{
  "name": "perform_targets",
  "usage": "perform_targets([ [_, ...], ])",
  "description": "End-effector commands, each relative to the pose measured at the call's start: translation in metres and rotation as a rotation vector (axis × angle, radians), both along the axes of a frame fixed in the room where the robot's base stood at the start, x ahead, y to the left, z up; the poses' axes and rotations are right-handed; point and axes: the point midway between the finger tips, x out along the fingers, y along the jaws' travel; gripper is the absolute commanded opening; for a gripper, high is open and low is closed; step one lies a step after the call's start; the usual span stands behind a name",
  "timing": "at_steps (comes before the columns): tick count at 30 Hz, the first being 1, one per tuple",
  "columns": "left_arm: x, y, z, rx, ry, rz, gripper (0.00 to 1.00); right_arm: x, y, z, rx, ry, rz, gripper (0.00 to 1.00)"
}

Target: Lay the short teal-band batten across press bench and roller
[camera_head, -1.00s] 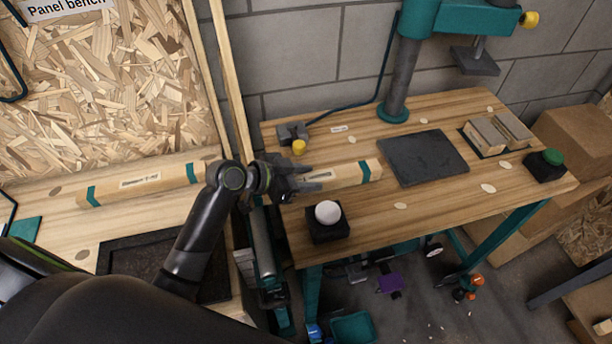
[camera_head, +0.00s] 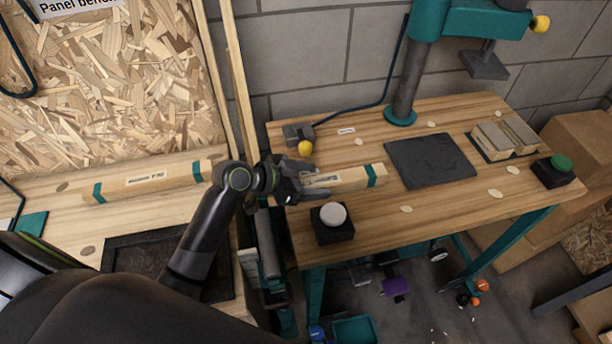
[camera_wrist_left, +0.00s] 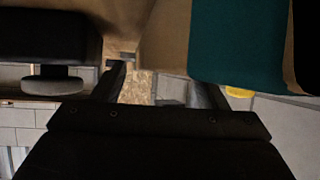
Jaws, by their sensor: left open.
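The short batten (camera_head: 348,179), pale wood with a teal band near its right end, lies on the press bench (camera_head: 400,222). Its left end is hidden behind my left gripper (camera_head: 311,183), which is open at that end. I cannot tell if the fingers touch it. In the left wrist view a wide teal band (camera_wrist_left: 238,42) fills the upper right, beyond the open fingers (camera_wrist_left: 160,88). The roller (camera_head: 268,256), a grey cylinder, stands in the gap left of the press bench; whether the batten rests on it is hidden. My right gripper is out of view.
A longer teal-banded batten (camera_head: 150,179) lies on the panel bench at left. A black box with a white button (camera_head: 332,216) stands just in front of the short batten. A yellow-knobbed clamp (camera_head: 300,136) is behind it. A dark plate (camera_head: 430,160) lies to the right.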

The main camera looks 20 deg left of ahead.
Motion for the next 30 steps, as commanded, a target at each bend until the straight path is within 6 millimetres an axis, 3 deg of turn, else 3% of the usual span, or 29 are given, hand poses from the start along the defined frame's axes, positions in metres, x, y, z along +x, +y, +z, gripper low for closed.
perform_targets([
  [8,-0.006,0.008,0.004,0.003,-0.002,0.002,0.67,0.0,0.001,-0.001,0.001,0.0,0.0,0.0],
  [30,-0.073,0.075,0.056,0.005,0.0,-0.002,0.67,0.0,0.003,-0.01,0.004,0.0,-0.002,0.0],
])
